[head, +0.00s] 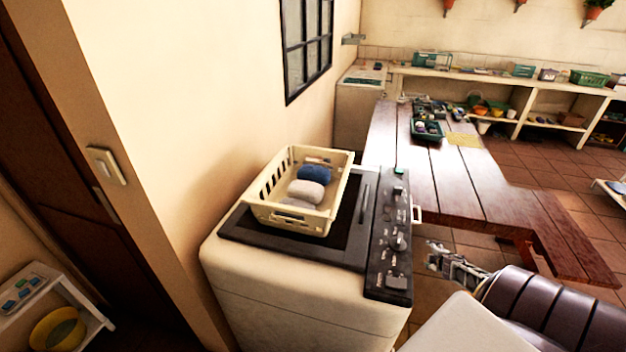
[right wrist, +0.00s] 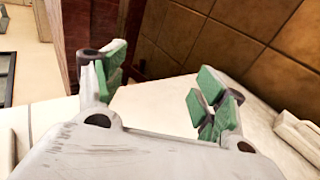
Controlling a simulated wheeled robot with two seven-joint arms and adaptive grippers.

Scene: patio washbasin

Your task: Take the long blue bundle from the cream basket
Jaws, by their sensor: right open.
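The cream basket (head: 262,212) stands on top of a white washing machine in the head view. Inside it lies a blue rolled bundle (head: 315,174), with a pale grey bundle (head: 305,191) in front of it and another pale item partly hidden by the basket's near wall. My right gripper (head: 449,262) is to the right of the machine, well apart from the basket. In the right wrist view its green-padded fingers (right wrist: 162,95) are spread apart with nothing between them. My left gripper is not in view.
The washing machine (head: 300,300) has a dark control panel (head: 390,245) with knobs on its right side. A wooden table (head: 440,170) behind it bears a dark green crate (head: 428,131). A wall with a window closes off the left. Tiled floor lies open at right.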

